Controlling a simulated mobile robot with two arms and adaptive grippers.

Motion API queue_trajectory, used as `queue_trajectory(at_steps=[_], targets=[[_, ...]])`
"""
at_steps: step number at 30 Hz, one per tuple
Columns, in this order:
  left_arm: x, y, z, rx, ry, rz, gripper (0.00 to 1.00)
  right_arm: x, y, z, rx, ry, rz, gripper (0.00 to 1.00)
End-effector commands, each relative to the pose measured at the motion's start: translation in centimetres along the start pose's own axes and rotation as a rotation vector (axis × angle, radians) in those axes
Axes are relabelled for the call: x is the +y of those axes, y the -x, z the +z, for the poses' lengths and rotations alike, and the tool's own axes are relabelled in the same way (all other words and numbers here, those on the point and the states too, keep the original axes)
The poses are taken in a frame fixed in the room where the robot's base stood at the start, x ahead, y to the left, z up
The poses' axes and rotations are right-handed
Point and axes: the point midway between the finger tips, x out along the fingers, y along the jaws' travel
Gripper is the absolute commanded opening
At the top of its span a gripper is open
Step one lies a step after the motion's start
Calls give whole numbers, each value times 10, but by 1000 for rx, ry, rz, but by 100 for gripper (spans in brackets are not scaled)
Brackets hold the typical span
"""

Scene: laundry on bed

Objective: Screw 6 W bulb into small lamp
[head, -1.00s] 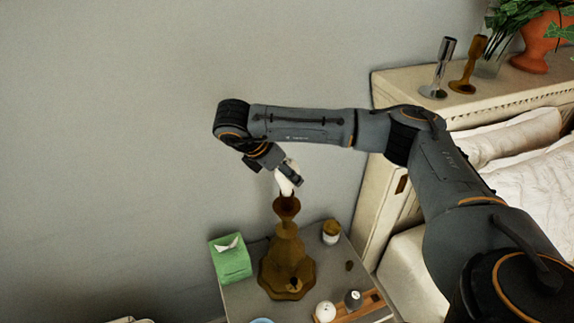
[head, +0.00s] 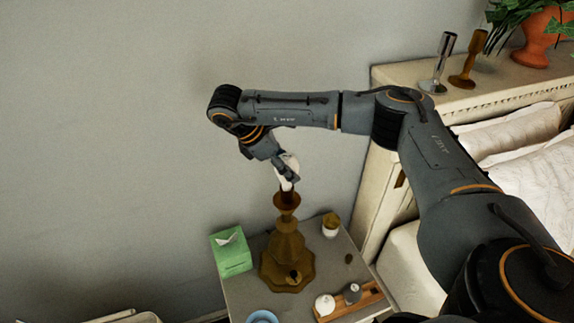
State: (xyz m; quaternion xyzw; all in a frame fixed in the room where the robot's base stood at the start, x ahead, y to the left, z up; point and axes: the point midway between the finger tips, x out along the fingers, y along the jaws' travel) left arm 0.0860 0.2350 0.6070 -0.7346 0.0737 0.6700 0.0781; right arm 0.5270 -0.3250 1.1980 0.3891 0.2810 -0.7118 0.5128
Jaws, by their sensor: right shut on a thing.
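The small lamp (head: 287,248) is brown with a wide scalloped base and a narrow stem, and stands upright on the bedside table. The white bulb (head: 291,160) is right above the lamp's socket, its lower end at or very near the top. I cannot tell whether it is seated in the socket. My right gripper (head: 288,171) is shut on the bulb from above and partly hides it. No wattage mark is legible. My left gripper is not in view.
The bedside table (head: 240,290) also holds a green tissue box (head: 231,252), a small jar (head: 331,225), a wooden tray (head: 365,303) with a white round item (head: 325,305) and a grey item (head: 352,293), and a blue dish (head: 262,317). The bed (head: 525,150) is at right.

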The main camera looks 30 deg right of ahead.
Motion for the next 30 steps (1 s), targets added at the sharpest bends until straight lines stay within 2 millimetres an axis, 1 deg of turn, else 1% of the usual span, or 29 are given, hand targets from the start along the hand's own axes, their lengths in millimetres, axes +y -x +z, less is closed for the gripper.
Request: queue_trajectory(at_steps=[3,6,15,17,21,23,30], targets=[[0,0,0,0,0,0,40,0,0,0,-2,-126,-82,22],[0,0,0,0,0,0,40,0,0,0,-2,-196,-127,22],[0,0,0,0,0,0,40,-1,-1,0,-1,-216,-141,22],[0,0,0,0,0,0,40,0,-1,0,-2,-255,-165,22],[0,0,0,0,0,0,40,0,0,0,-2,-403,-260,22],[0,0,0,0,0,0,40,0,-1,0,-1,-443,-287,22],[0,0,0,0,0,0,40,0,-1,0,-1,-461,-298,22]])
